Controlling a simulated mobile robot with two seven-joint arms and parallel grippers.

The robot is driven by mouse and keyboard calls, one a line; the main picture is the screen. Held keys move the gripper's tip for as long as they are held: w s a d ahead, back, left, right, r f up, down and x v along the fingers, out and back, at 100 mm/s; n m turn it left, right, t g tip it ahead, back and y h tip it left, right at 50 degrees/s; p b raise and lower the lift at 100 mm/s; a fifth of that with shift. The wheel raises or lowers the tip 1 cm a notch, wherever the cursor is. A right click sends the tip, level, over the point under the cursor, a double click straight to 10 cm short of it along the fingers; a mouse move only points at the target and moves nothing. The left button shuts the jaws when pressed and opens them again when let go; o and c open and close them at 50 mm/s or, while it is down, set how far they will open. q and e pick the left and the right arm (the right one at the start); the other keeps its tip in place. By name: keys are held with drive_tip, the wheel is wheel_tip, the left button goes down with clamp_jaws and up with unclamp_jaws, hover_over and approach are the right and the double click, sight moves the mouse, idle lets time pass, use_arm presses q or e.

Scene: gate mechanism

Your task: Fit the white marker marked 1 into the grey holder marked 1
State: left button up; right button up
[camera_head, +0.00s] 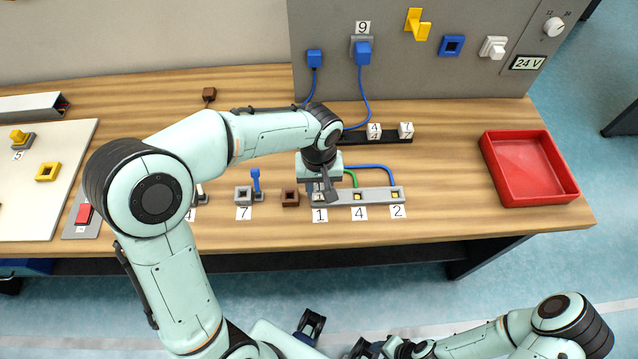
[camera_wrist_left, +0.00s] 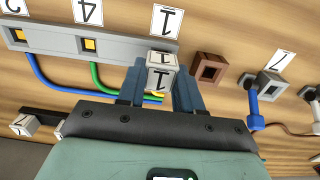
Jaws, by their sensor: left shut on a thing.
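The white marker marked 1 (camera_wrist_left: 160,76) is between the fingers of my left gripper (camera_wrist_left: 159,88) in the left wrist view. In the head view that gripper (camera_head: 322,195) points down at the left end of the grey holder strip (camera_head: 378,194), by the label 1 (camera_head: 320,215). The gripper is shut on the marker. The marker and fingers cover the socket marked 1, so I cannot tell whether the marker is seated. The strip's other two sockets, by labels 4 and 2, show yellow insides. My right arm is low at the right; its gripper's state is unclear.
A brown square socket (camera_head: 290,198) stands just left of the strip. A blue lever (camera_head: 256,181) is further left. Behind, white markers (camera_head: 406,130) stand on a black rail (camera_head: 392,138). Green and blue cables run behind the strip. A red tray (camera_head: 563,197) lies right, with clear table before it.

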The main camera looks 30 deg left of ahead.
use_arm(q)
drive_tip(key=shift+f+b, duration=0.65)
drive_tip(key=shift+f, duration=0.3)
idle(0.6)
drive_tip(key=o, duration=1.2)
drive_tip(key=shift+f, duration=0.1)
drive_tip(key=shift+c, duration=0.2)
wheel_tip(320, 180, up, 14)
drive_tip(key=p, duration=0.2)
drive_tip(key=shift+f, duration=0.25)
